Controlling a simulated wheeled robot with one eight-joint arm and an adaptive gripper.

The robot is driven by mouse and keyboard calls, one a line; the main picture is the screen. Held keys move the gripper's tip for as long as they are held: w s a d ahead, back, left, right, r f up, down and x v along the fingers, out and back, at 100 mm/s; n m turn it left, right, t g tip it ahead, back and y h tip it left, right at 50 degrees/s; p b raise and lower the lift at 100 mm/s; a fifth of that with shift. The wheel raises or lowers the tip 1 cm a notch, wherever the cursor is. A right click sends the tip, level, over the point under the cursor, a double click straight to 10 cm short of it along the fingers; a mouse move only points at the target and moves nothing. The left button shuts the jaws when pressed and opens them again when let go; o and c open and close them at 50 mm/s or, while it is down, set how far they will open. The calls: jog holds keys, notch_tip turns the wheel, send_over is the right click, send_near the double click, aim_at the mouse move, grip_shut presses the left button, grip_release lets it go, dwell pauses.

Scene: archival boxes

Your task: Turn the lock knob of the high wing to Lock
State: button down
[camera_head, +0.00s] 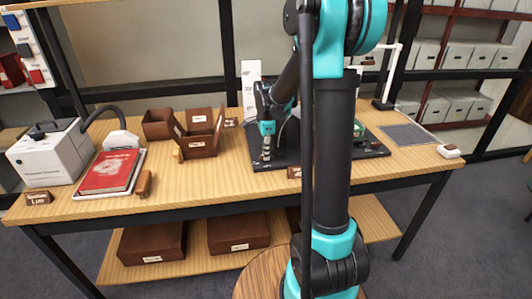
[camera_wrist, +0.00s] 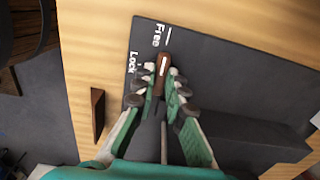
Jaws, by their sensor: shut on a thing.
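The lock knob (camera_wrist: 163,66) is a small brown bar with a white line on top. It sits on a dark base plate (camera_wrist: 205,60) in the wrist view, beside the white words Free (camera_wrist: 158,34) and Lock (camera_wrist: 132,63). The knob's end points toward the tick by Free. My gripper (camera_wrist: 165,80) is shut on the knob, one finger on each side, and hides its lower end. In the head view my gripper (camera_head: 266,152) points down at the left part of the dark plate (camera_head: 262,164); the knob is too small to make out there. My arm hides much of the plate.
A small brown label block (camera_wrist: 97,112) stands just off the plate's edge. On the table's left are brown boxes (camera_head: 200,145), a red book (camera_head: 108,170) on a tray and a white machine (camera_head: 48,152). A grey mat (camera_head: 410,135) lies at the right.

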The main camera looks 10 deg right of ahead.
jog(key=n, duration=0.4)
jog(key=shift+n, duration=0.4)
jog(key=n, duration=0.4)
jog(key=shift+n, duration=0.3)
jog(key=n, duration=0.4)
jog(key=shift+n, duration=2.1)
jog(key=c, duration=1.6)
grip_release()
jog(key=shift+o, duration=0.2)
jog(key=shift+r, duration=0.1)
